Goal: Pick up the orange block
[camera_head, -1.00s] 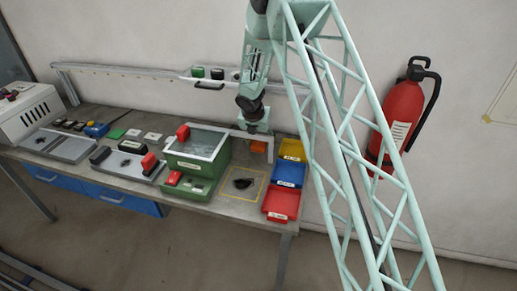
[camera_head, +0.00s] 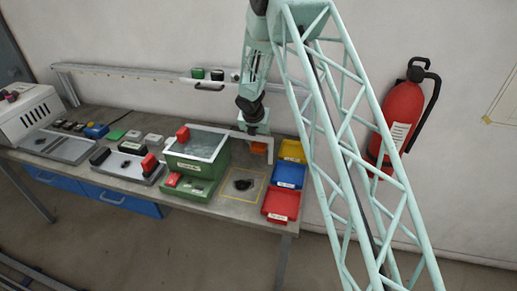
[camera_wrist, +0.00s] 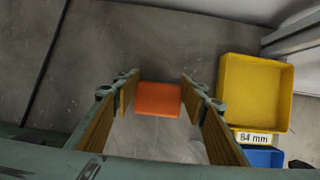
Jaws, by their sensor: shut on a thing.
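The orange block (camera_wrist: 158,99) lies between the two fingertips of my gripper (camera_wrist: 159,92) in the wrist view. My gripper is shut on it, with one finger at each side. In the head view the orange block (camera_head: 258,148) is at the back right of the bench, left of the yellow bin, partly hidden by my gripper. I cannot tell whether the block touches the bench or is slightly above it.
A yellow bin (camera_wrist: 222,95) is close on the right, with a blue bin (camera_head: 290,175) and a red bin (camera_head: 281,204) in front. A green box (camera_head: 199,173) with a pale rim stands to the left. A wall rail (camera_head: 130,71) runs behind.

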